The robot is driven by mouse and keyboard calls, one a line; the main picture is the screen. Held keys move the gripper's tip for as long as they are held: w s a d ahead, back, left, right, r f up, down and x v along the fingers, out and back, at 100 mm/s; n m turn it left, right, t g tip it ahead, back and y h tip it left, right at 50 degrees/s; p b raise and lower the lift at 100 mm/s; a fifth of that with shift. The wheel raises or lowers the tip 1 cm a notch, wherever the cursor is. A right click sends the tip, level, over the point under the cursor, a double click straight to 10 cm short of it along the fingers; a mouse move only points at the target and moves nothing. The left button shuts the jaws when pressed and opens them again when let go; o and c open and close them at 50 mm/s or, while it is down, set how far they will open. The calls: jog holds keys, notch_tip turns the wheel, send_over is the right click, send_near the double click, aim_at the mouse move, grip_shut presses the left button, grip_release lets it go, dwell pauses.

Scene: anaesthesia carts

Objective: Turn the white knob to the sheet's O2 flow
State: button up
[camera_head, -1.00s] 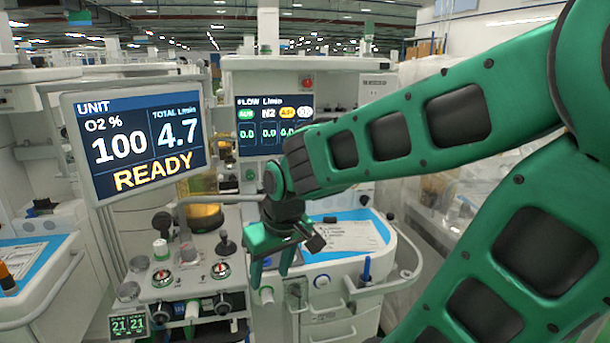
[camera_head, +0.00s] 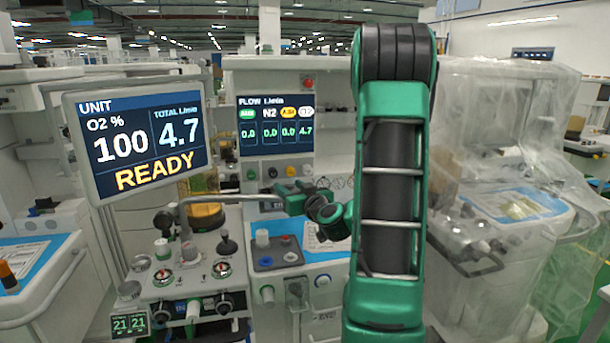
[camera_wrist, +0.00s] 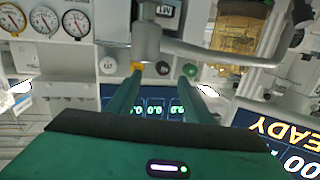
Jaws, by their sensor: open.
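The white knob (camera_head: 308,169) is at the right end of a row of small knobs under the flow screen (camera_head: 276,125). In the wrist view, which is upside down, the white knob (camera_wrist: 108,65) is left of the fingers, apart from them. My gripper (camera_head: 281,188) is just below the knob row, partly hidden by its own wrist. In the wrist view my gripper (camera_wrist: 162,77) is open and empty, its fingers pointing at the panel around the yellow and black knobs. The sheet (camera_head: 322,240) lies on the worktop, partly covered by my arm; its text is unreadable.
Yellow (camera_head: 290,171), black (camera_head: 272,172) and green (camera_head: 251,174) knobs sit left of the white one. A metal rail (camera_head: 225,198) runs close by; it crosses the wrist view (camera_wrist: 220,52). The unit screen (camera_head: 140,140) reads 100 and 4.7. A plastic-covered cart (camera_head: 500,200) stands right.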

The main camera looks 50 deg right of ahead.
aim_at(307, 171)
jog(key=s+d+m+g+h, duration=0.1)
jog(key=s+d+m+h, duration=0.25)
jog(key=d, duration=0.45)
jog(key=shift+n+h, duration=0.25)
jog(key=shift+n, duration=0.1)
jog(key=shift+r+x, duration=0.2)
jog(key=shift+x, duration=4.85)
jog(key=shift+w+a, duration=0.15)
jog(key=shift+a, duration=0.05)
jog(key=c, duration=1.1)
